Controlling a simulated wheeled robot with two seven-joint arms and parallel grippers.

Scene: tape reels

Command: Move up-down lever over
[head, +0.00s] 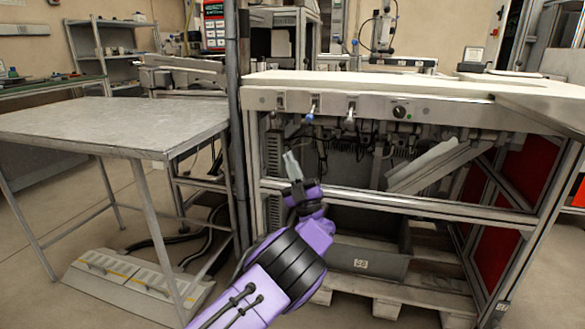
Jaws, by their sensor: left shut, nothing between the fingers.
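The front panel (370,104) of the workbench carries small levers. One lever with a blue tip (310,115) hangs down at the left of the panel. Another lever with a pale tip (349,117) hangs to its right. I cannot tell from the picture which is the up-down lever. My left gripper (290,160) is shut and empty, below and left of the blue-tipped lever and apart from it. It points up in front of the open space under the bench. My right gripper is not in view.
A black knob (399,112) sits right of the levers. A dark upright post (236,130) stands left of the bench. A grey metal table (110,125) stands at the left. A horizontal frame bar (420,204) crosses the bench below the panel. A grey bin (365,262) lies underneath.

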